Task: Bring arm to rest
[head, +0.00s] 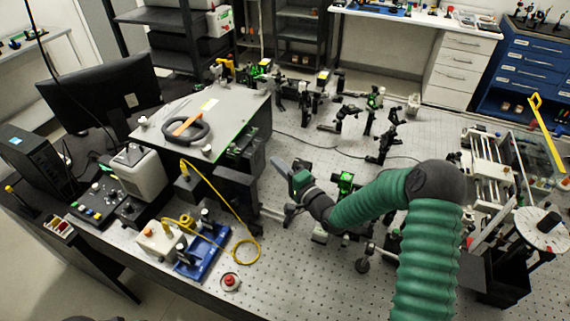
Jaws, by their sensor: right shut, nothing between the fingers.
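My right arm, in a green ribbed sleeve, comes in from the lower right of the head view, bends at a dark elbow and reaches left over the optical bench (310,285). My right gripper (279,166) is shut and empty. It is beside the box with the pale top plate, over the middle of the bench. I cannot tell whether it touches anything. The sleeve hides part of the bench on the right. My left gripper is not in view.
Optical mounts (383,140) stand behind and around the arm. A pale-topped box (225,110) holds a black ring (186,131). A yellow cable (235,212) loops near a blue plate (203,252). A red button (230,281) sits at the front. A framed apparatus (488,165) stands right.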

